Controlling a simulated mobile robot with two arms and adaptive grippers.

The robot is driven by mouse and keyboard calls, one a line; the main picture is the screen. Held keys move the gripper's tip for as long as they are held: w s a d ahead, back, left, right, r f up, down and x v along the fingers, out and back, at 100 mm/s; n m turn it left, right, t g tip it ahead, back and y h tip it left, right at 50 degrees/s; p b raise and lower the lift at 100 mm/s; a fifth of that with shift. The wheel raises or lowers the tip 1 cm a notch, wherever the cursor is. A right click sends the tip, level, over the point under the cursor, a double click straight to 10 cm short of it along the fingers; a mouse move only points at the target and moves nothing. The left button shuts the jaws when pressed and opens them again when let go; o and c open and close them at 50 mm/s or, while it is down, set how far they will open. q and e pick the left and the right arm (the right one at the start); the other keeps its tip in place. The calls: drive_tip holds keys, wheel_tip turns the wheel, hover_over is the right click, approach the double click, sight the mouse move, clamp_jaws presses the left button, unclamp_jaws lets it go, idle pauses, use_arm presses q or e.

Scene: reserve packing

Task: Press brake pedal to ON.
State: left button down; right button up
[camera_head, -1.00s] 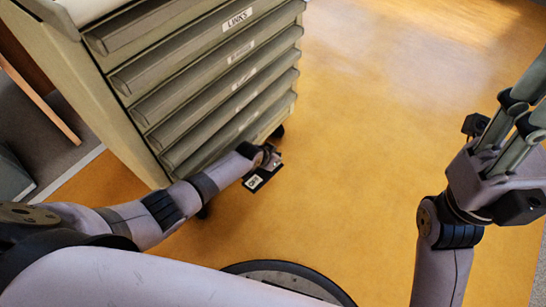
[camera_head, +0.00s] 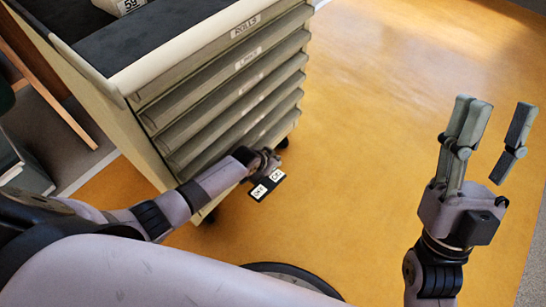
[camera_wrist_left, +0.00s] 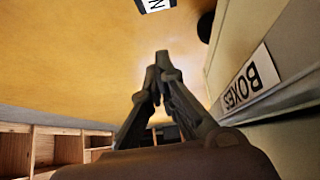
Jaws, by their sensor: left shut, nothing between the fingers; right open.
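The brake pedal (camera_head: 267,186) is a small dark plate with two white labels, low beside the drawer cart in the head view. One label seems to read ON, but the lettering is small. In the left wrist view, part of a dark plate with a white label (camera_wrist_left: 155,4) shows at the top edge. My left gripper (camera_head: 270,163) is just above the pedal in the head view; contact cannot be told. Its fingers are shut and empty in the left wrist view (camera_wrist_left: 163,60). My right gripper (camera_head: 497,105) is open and empty, pointing up at the right.
A BOXES label (camera_wrist_left: 250,80) shows close in the left wrist view. Wooden shelving (camera_wrist_left: 55,150) is beyond. The yellow floor (camera_head: 370,120) is clear.

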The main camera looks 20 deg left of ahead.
use_arm(q)
drive_tip(key=shift+p+v, duration=0.75)
drive_tip(key=shift+v, duration=0.7)
use_arm(e)
drive_tip(key=w+f+g+h, duration=0.1)
drive_tip(key=w+f+g, duration=0.3)
drive_tip(key=w+f, duration=0.1)
drive_tip(key=shift+w+a+g+h, duration=0.4)
drive_tip(key=shift+w+a, duration=0.05)
drive_tip(key=shift+w, duration=0.05)
use_arm(q)
drive_tip(key=shift+d+r, duration=0.1)
